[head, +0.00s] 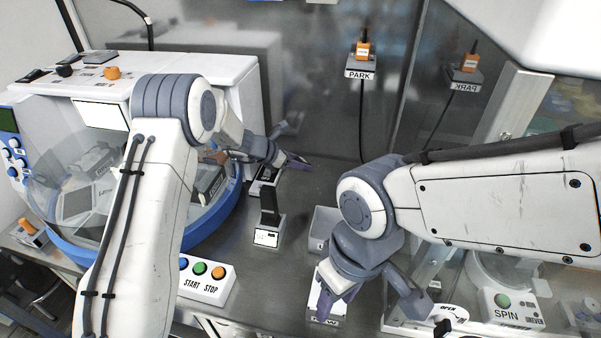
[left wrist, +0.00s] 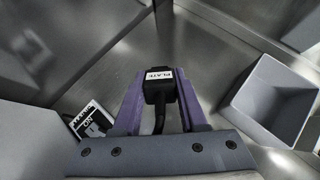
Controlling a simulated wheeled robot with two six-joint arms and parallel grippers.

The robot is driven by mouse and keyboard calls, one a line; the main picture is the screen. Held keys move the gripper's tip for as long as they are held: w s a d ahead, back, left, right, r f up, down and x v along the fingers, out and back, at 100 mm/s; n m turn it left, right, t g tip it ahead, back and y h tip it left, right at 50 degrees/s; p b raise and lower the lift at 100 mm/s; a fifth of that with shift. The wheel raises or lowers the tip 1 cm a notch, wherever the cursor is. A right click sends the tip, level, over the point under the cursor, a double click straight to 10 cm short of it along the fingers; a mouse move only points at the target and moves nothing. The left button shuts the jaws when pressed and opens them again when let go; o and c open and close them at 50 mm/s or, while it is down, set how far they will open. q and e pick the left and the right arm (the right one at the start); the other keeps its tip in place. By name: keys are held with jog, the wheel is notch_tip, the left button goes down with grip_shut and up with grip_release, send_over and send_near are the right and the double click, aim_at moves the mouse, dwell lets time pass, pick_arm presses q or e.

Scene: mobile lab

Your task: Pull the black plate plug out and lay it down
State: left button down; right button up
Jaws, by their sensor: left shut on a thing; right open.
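The black plate plug (left wrist: 158,88) has a white PLATE label and a black cable that runs back toward the camera. My left gripper (left wrist: 158,100) is shut on it, with a purple finger on each side. Bare steel shows beyond the plug in the left wrist view, and no socket is seen around it. In the head view my left gripper (head: 291,162) is over the back of the bench, right of the round machine, and the plug cannot be made out. My right gripper (head: 368,298) is open and empty at the front right, fingers pointing down.
A grey open bin (left wrist: 238,100) is right of the plug. A black upright piece on a labelled base (head: 267,237) stands nearer the front. An orange plug (head: 362,50) sits at PARK on the back wall. A START/STOP button box (head: 207,282) is in front. Bare bench (head: 305,195) lies between.

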aim_at(301, 195)
pick_arm(q)
jog(key=f+b, duration=0.1)
jog(key=w+f+b, duration=0.1)
jog(key=f, duration=0.1)
jog(key=shift+f+h, duration=0.1)
jog(key=shift+h, duration=0.2)
jog(key=shift+s+f+b, duration=0.1)
jog(key=shift+f+b, duration=2.5)
jog(key=shift+f, duration=1.1)
jog(key=shift+c, duration=1.8)
grip_release()
jog(key=r, duration=0.4)
jog(key=shift+s+d+r, duration=0.15)
jog(key=shift+d+r, duration=0.1)
jog(key=shift+r, duration=0.1)
jog(key=s+d+r+b, duration=0.1)
jog(key=s+d+r, duration=0.4)
jog(key=d, duration=0.4)
jog(key=shift+s+d+r, duration=0.3)
jog(key=shift+r, duration=0.4)
